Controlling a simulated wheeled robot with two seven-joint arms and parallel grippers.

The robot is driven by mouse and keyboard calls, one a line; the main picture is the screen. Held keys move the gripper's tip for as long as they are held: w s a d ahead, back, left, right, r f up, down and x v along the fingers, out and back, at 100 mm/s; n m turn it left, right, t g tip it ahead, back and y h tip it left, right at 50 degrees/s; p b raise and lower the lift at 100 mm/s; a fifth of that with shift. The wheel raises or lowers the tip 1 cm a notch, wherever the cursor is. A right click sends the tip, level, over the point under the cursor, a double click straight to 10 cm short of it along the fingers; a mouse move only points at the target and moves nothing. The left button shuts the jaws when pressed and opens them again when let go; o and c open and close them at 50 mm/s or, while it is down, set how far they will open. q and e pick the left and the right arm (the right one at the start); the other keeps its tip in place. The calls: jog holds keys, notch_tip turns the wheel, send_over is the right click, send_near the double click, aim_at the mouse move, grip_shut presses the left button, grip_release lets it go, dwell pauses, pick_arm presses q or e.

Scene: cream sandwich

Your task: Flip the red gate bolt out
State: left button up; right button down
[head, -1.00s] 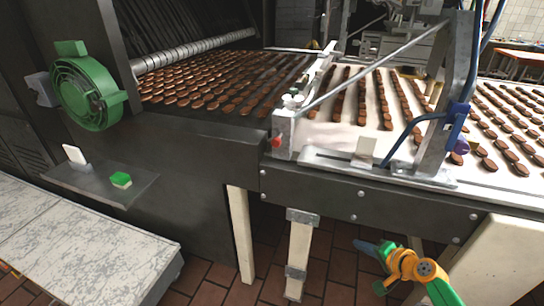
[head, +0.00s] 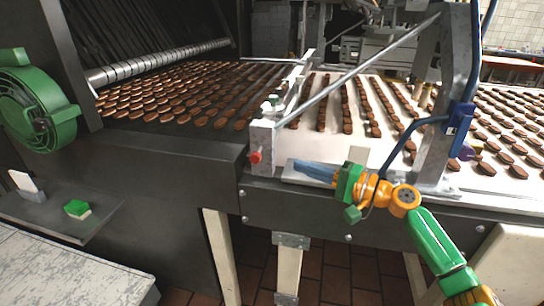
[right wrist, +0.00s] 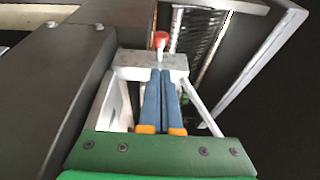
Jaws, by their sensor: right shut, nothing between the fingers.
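The red gate bolt (head: 256,157) is a small red knob on the near end of the pale metal gate block (head: 263,135), at the corner of the conveyor. In the right wrist view the red knob (right wrist: 160,37) stands on a short pale stem just beyond the block (right wrist: 135,62). My right gripper (head: 297,164) is shut and empty, its blue fingers held to the right of the bolt and apart from it in the head view. In the right wrist view its fingertips (right wrist: 161,73) point toward the knob and overlap the block; contact cannot be told. My left gripper is not in view.
Rows of brown biscuits (head: 185,90) lie on the dark conveyor and on the white belt (head: 340,100). A slanted metal rod (head: 360,62) and an upright bracket (head: 440,110) stand near my right arm. A green sponge-like block (head: 77,209) sits on a shelf at left.

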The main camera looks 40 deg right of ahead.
aim_at(261, 153)
jog(key=p+x, duration=0.1)
jog(key=x, duration=0.7)
jog(key=shift+r, duration=0.15)
jog(key=shift+w+a+p, duration=0.2)
jog(key=shift+w+p, duration=0.15)
jog(key=shift+w, duration=0.15)
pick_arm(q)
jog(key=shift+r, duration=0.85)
